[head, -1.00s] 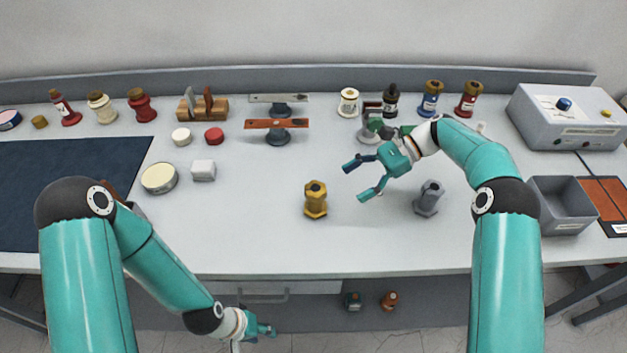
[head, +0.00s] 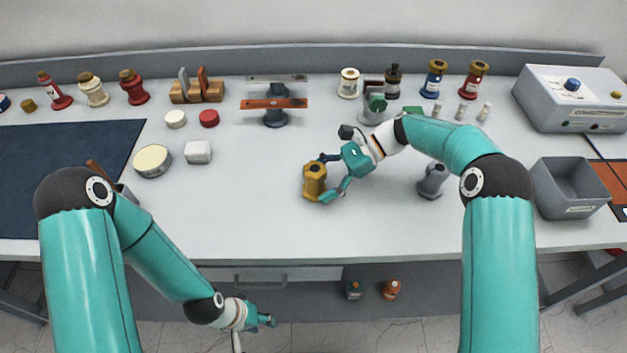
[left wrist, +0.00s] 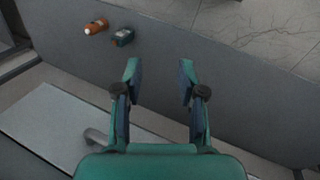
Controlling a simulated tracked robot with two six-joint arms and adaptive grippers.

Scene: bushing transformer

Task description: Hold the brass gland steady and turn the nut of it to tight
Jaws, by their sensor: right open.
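The brass gland (head: 314,184) stands upright on the bench top near the middle, its hex nut at the top. My right gripper (head: 327,179) is open around the gland from the right, one finger behind it and one in front. I cannot tell whether the fingers touch it. My left gripper (head: 268,321) is low, in front of the bench and below its top. In the left wrist view my left gripper (left wrist: 158,75) is open with nothing between its fingers.
A grey gland-like fitting (head: 432,181) stands right of the brass gland. A grey bin (head: 571,188) and a control box (head: 572,98) are at the right. Stands with bars (head: 274,105) are behind. The bench front (head: 260,235) left of the gland is clear.

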